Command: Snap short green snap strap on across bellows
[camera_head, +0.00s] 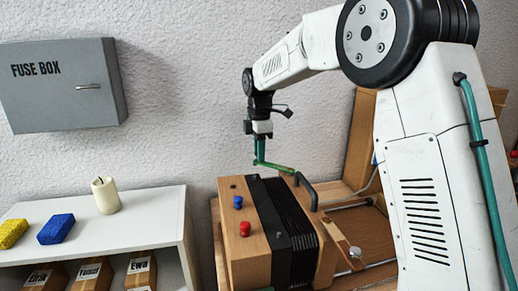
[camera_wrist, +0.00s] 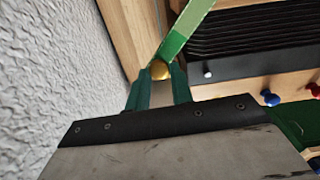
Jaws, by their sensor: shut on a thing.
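The short green snap strap (camera_head: 276,166) is a narrow green strip in the head view. In the wrist view the strap (camera_wrist: 188,28) runs up and away from my fingers, with a round brass snap (camera_wrist: 160,70) at its near end. My gripper (camera_head: 259,160) is shut on that end; its green fingers (camera_wrist: 158,85) flank the snap. The strap is over the far edge of the instrument; whether it touches is unclear. The black pleated bellows (camera_head: 290,207) lie between wooden ends. In the wrist view the bellows (camera_wrist: 265,40) are right of the strap.
A small white stud (camera_wrist: 208,74) sits on the black band beside the bellows. Blue (camera_head: 238,201) and red (camera_head: 245,228) knobs stand on the near wooden end (camera_head: 228,188). A black handle (camera_head: 306,190) rises at the other end. The textured wall is close behind; a white shelf (camera_head: 150,205) stands left.

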